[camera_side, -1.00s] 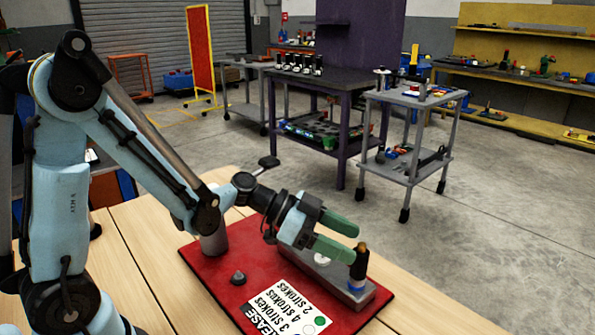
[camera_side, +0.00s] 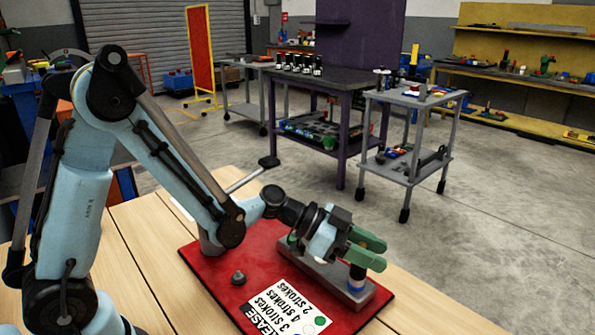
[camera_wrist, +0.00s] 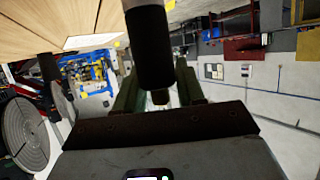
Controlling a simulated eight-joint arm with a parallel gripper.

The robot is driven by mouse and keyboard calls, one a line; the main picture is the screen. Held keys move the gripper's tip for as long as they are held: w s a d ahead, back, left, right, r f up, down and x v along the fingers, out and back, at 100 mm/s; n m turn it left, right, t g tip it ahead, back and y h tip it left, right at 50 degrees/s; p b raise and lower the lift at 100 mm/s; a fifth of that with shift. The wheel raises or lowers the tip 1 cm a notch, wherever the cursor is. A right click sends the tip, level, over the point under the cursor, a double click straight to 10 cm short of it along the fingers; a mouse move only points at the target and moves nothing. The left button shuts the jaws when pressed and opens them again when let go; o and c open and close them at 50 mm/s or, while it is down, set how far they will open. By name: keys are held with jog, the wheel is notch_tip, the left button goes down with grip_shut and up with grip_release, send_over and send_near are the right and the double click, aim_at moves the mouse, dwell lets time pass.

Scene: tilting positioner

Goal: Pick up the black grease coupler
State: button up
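The black grease coupler (camera_side: 357,272) stands upright on a grey block (camera_side: 325,276) on the red mat. In the wrist view a black cylinder (camera_wrist: 150,48) reaches down from the top edge, overlapping the gap between the fingers (camera_wrist: 158,97). The fingers look open; I cannot tell whether either touches the coupler.
The red mat (camera_side: 215,283) carries a small dark knob (camera_side: 239,278), a stroke-count card (camera_side: 286,306) and a grey post (camera_side: 211,242) with a lever. Bare wooden table lies left of the mat. A grey cart (camera_side: 412,100) stands beyond the table.

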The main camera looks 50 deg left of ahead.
grip_shut()
